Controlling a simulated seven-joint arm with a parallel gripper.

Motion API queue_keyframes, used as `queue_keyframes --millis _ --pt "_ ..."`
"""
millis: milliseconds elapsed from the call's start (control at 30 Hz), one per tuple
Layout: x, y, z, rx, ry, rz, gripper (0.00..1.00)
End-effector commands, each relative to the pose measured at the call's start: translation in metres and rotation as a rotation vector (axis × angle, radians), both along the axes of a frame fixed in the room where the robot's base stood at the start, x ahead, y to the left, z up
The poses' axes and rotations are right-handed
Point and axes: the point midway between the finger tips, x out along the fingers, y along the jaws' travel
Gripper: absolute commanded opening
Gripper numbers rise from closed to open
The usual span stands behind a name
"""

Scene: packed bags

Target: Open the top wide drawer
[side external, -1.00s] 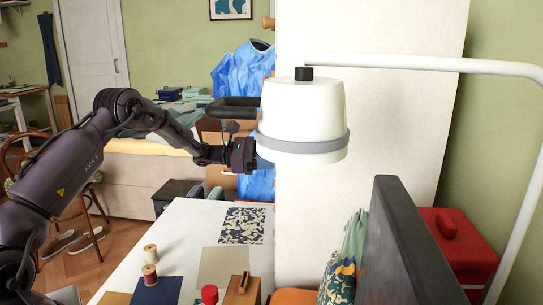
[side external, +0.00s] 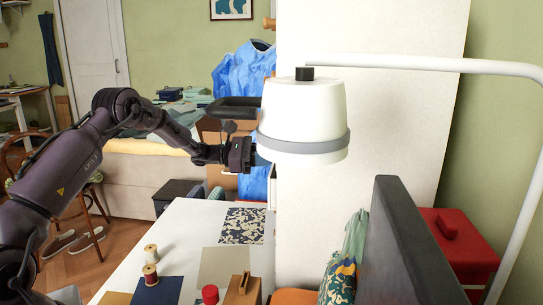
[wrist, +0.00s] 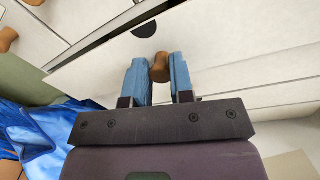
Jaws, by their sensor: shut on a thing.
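In the wrist view, the blue fingers of my gripper (wrist: 161,80) are closed around a brown wooden knob (wrist: 160,66). The knob is on a white drawer front (wrist: 230,75), and a dark gap runs along one edge of this front. In the side view, my gripper (side external: 252,155) is at the left edge of the tall white cabinet (side external: 400,130). Its fingertips and the knob are hidden there behind the white lamp shade. A thin pale edge (side external: 272,194) sticks out from the cabinet below the shade.
The lamp shade (side external: 303,110) hangs close to my gripper. Blue garments (side external: 240,75) hang behind it. Below is a white table (side external: 195,220) with thread spools (side external: 150,262) and fabric pieces. Another knob (wrist: 8,39) shows in the wrist view.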

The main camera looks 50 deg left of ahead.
Motion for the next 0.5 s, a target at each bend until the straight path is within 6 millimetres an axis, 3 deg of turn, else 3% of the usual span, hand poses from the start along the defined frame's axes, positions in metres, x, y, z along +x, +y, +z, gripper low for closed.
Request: queue_keyframes --millis 500 --pt "-0.080 0.079 0.000 -0.002 0.000 0.000 0.00"
